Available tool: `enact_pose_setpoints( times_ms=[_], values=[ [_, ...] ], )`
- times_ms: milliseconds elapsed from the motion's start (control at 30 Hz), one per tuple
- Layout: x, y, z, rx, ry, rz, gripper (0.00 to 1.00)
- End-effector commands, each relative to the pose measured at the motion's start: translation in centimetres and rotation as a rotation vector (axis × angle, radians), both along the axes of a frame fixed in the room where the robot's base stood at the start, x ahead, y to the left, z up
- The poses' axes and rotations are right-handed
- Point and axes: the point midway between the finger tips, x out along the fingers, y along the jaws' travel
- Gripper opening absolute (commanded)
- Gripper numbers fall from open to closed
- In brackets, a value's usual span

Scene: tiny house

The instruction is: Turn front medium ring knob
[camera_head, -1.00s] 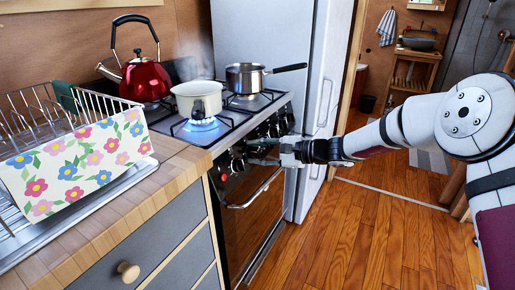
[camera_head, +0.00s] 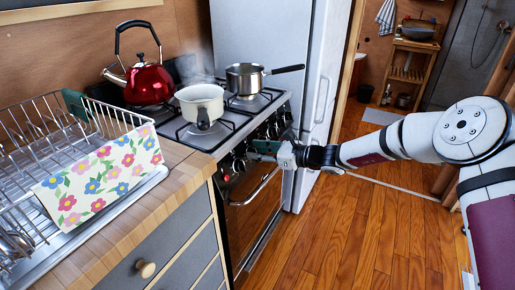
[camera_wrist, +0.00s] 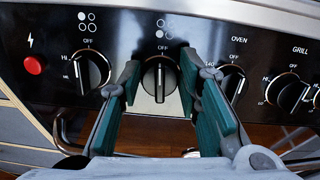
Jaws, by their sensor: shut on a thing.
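The stove's front panel fills the wrist view. The ring knob (camera_wrist: 160,78) in its middle has a burner icon with the lower-left dot filled, and its grip stands upright under OFF. My gripper (camera_wrist: 158,85) has its green fingers on either side of this knob and is shut on it. In the head view my gripper (camera_head: 262,151) reaches the stove front from the right, and its fingertips hide the knob there. The white pot (camera_head: 201,103) stands on the front ring, with no flame visible under it. Faint steam rises around it.
Another ring knob (camera_wrist: 88,72) and a red button (camera_wrist: 34,65) are to the left, the oven knob (camera_wrist: 232,83) and grill knob (camera_wrist: 287,93) to the right. The oven door handle (camera_head: 255,188) runs below. A red kettle (camera_head: 148,80) and steel saucepan (camera_head: 245,78) stand behind.

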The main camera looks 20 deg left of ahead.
Motion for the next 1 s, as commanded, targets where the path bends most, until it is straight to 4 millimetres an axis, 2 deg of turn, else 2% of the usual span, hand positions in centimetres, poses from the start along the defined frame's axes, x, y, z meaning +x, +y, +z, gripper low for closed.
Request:
enact_pose_setpoints(
  times_ms=[333,800,833,900,1000],
  values=[
    [0.02,-0.05,-0.17,0.004,0.104,-0.034,0.03],
    [0.02,-0.06,-0.25,0.004,0.116,-0.037,0.03],
    [0.02,-0.06,-0.25,0.004,0.116,-0.037,0.36],
    [0.02,-0.05,-0.24,0.005,0.116,-0.037,0.47],
    [0.05,-0.04,-0.17,0.006,0.114,-0.038,0.47]
  ],
)
